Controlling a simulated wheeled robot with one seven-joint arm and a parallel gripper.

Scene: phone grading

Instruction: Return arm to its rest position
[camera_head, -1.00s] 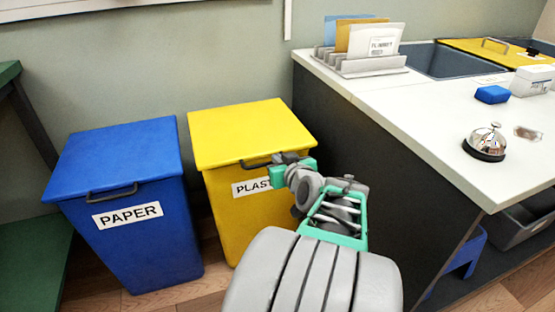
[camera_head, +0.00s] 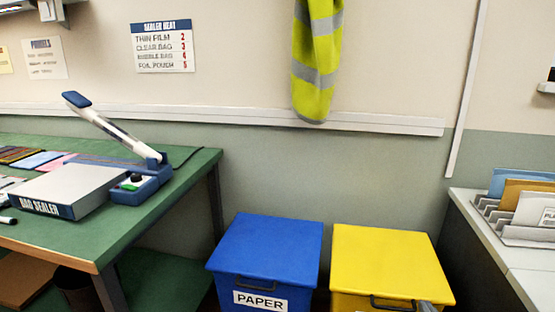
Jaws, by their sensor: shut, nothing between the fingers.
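Only a small grey piece of my arm shows at the bottom edge, in front of the yellow bin near the right end of its handle. My gripper's fingers are out of the picture, so their state does not show. The yellow bin (camera_head: 385,258) has its lid down. The rest of my arm is below the frame.
A blue bin (camera_head: 268,247) labelled PAPER stands left of the yellow one, lid down. A green bench (camera_head: 150,228) with a bag sealer (camera_head: 85,190) is at left. A white counter (camera_head: 503,262) with a folder rack (camera_head: 520,233) is at right. A hi-vis vest (camera_head: 317,60) hangs above.

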